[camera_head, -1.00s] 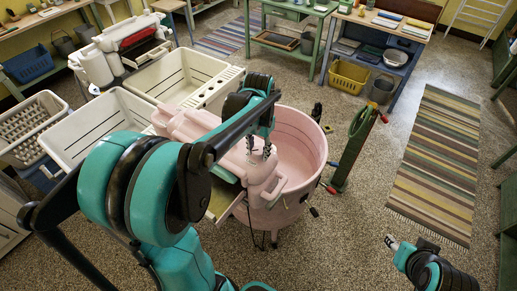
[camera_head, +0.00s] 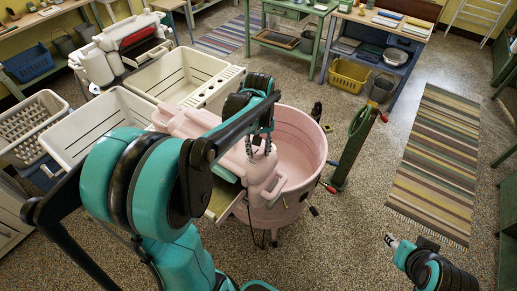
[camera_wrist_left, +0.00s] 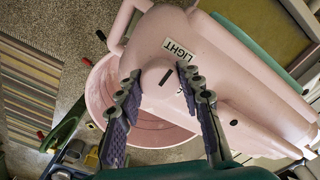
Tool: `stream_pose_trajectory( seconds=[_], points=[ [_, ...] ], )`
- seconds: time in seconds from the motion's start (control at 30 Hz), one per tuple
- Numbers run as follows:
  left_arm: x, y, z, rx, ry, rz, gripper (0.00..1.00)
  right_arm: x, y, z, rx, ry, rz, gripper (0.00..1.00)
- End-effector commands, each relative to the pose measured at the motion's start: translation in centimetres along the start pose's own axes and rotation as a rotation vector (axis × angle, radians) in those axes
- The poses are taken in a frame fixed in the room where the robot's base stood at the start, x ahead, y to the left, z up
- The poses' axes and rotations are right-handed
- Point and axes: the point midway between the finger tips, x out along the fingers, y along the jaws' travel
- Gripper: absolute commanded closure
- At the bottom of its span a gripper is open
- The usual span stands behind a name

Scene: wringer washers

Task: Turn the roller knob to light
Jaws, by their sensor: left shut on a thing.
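In the left wrist view the pink roller knob (camera_wrist_left: 158,84) sits on the end of the head. A short dark line on the knob slants toward the white LIGHT label (camera_wrist_left: 180,49). My left gripper (camera_head: 262,150) is shut on the knob; in the wrist view its fingers (camera_wrist_left: 158,85) lie on either side. The knob is hidden in the head view. My right gripper (camera_head: 390,241) is low at right, away from the washer; its jaw opening is unclear.
Cream wash tubs (camera_head: 185,75) stand behind and left of the washer. A green post with red tips (camera_head: 350,150) stands close to its right. A striped rug (camera_head: 437,160) lies further right, with clear floor between. A workbench (camera_head: 385,30) is at the back.

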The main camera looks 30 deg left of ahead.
Motion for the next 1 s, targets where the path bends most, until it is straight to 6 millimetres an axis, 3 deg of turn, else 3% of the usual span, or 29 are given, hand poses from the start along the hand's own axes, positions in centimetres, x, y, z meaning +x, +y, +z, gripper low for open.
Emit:
stream_pose_trajectory(
  seconds=[0.57, 0.6, 0.67, 1.0],
  points=[
    [0.0, -0.01, -0.01, -0.036, 0.0, 0.0, 0.93, -0.02, 0.0, -0.01, 0.0, 0.0, 0.0, 0.59],
    [0.0, -0.01, -0.01, -0.036, 0.0, 0.0, 0.61, -0.02, 0.0, -0.01, 0.0, 0.0, 0.0, 0.59],
    [0.0, -0.01, -0.01, -0.035, 0.0, 0.0, 0.45, -0.02, 0.0, -0.01, 0.0, 0.0, 0.0, 0.59],
    [-0.16, 0.0, -0.01, -0.034, 0.0, 0.0, 0.43, -0.02, 0.0, -0.01, 0.0, 0.0, 0.0, 0.59]
  ],
)
